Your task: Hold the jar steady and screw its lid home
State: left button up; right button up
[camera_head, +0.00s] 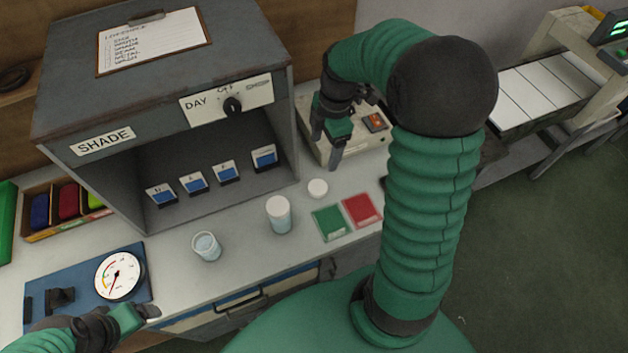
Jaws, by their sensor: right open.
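A pale jar (279,217) with a white top stands upright on the bench; I cannot tell whether the top is a cap or its contents. A clear open glass vessel (207,248) stands to its left. A small round white lid (317,187) lies on the bench to the right of the pale jar. My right gripper (326,146) is open and empty, fingers down, beyond the lid and beside the scale. My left gripper (148,312) is low at the left near the bench's front edge, partly out of frame; its jaws do not show clearly.
A grey shade booth (165,105) with several sample cards stands behind. A scale-like device (378,122) is at the back. Green (330,222) and red (361,210) cards lie right of the jar. A dial gauge (119,276) on a blue board is at the left.

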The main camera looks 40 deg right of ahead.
send_over(319, 187)
notch_tip(319, 187, down, 12)
jog(key=shift+d+r+b, duration=0.1)
jog(key=shift+b, duration=0.25)
jog(key=shift+w, duration=0.1)
pick_arm(q)
jog(key=shift+w+a+f, duration=0.1)
jog(key=shift+w+f, duration=0.05)
jog(key=shift+f, duration=0.35)
